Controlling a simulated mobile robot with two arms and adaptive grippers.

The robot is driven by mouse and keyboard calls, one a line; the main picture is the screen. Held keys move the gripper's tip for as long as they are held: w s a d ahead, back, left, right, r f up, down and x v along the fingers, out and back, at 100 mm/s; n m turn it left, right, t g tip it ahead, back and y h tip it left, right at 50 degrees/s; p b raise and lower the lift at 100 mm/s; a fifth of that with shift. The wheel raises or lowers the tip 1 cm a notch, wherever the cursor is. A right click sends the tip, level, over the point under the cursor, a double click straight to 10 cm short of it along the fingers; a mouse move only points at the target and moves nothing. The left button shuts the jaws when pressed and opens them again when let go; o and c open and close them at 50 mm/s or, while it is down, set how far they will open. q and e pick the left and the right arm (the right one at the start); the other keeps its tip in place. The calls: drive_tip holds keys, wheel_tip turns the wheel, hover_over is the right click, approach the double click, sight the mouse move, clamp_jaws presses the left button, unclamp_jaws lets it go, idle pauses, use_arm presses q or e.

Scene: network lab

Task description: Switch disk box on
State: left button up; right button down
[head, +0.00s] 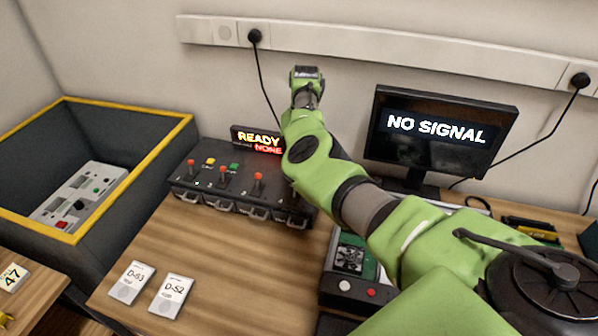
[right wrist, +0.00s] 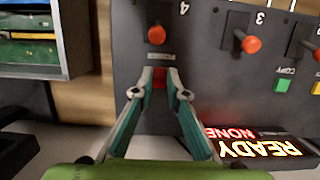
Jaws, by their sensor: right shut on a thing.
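The disk box (head: 225,190) is a dark unit on the wooden table with red-knobbed levers, a yellow button and a green button. A display (head: 257,139) on it is lit and reads READY and NONE. In the right wrist view the box face (right wrist: 205,75) is upside down, with levers 4 (right wrist: 156,35) and 3 (right wrist: 248,43). My right gripper (right wrist: 160,75) has its fingertips closed around a small red switch (right wrist: 160,80) beside a label that seems to read POWER. In the head view my right arm hides this end of the box. My left gripper is not in view.
A monitor (head: 440,136) reading NO SIGNAL stands at the back right. Two white cards, D-83 (head: 131,282) and D-52 (head: 171,295), lie at the table front. A yellow-rimmed dark bin (head: 150,137) is at left. A device with a green board (head: 349,262) lies beside my arm.

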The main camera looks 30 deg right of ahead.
drive_tip(key=shift+w+d+r, duration=0.1)
idle(0.4)
drive_tip(key=c, duration=2)
unclamp_jaws()
drive_tip(key=shift+v, duration=3.7)
drive_tip(key=shift+w, duration=0.1)
